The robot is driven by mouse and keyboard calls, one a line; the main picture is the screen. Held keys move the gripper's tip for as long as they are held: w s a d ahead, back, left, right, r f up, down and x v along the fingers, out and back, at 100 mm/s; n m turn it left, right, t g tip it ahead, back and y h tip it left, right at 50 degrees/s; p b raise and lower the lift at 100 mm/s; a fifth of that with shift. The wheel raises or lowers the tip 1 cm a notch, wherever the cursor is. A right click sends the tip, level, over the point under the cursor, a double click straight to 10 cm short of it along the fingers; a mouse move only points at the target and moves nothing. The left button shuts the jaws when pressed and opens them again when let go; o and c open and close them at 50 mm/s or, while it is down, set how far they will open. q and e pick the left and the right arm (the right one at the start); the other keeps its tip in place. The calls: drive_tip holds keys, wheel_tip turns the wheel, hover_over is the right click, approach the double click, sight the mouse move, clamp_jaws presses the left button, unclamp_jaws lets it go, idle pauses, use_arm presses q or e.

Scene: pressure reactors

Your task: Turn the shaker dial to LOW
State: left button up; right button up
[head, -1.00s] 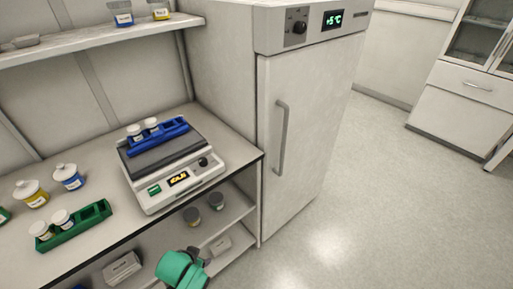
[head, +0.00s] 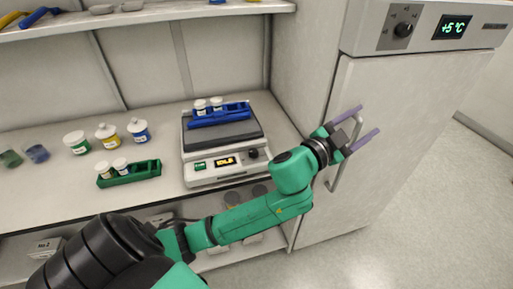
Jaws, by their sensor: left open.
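The shaker (head: 222,148) stands on the counter, a light grey box with a dark platform. On its front are a green button (head: 200,166), a lit yellow display (head: 225,161) and a black dial (head: 253,154) at the right. The dial's setting is too small to read. A blue rack (head: 220,115) with two white-capped jars sits on the platform. My left gripper (head: 370,124) is open and empty, its purple fingers in front of the fridge door by the handle, to the right of the shaker dial and apart from it. My right gripper is not in view.
The fridge (head: 400,90) stands right of the counter, with a vertical handle (head: 337,172), a knob (head: 403,29) and a +5 °C display. A green rack (head: 130,173) and several jars stand on the counter at left. A shelf (head: 150,18) runs above.

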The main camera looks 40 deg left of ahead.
use_arm(q)
drive_tip(key=s+d+r+m+g+h, duration=0.1)
drive_tip(key=d+r+m+g+h, duration=0.1)
drive_tip(key=d+r+m+h, duration=0.45)
drive_tip(key=s+d+m+g+h, duration=0.3)
drive_tip(key=d+m+g+h, duration=0.15)
drive_tip(key=m, duration=0.35)
drive_tip(key=n+g+y+b, duration=0.2)
drive_tip(key=g+y+b, duration=0.2)
drive_tip(key=g+y, duration=1.1)
hover_over(253, 151)
wheel_tip(253, 151, down, 14)
drive_tip(key=t+y, duration=0.2)
drive_tip(key=t, duration=0.1)
drive_tip(key=shift+r+y, duration=0.2)
drive_tip(key=shift+y, duration=0.2)
wheel_tip(253, 151, down, 7)
drive_tip(key=shift+r+p, duration=0.2)
drive_tip(key=shift+p, duration=0.15)
drive_tip(key=shift+f, duration=0.45)
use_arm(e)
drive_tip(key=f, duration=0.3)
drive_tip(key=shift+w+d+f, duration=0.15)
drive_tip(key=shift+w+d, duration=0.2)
use_arm(q)
drive_tip(key=shift+c, duration=0.4)
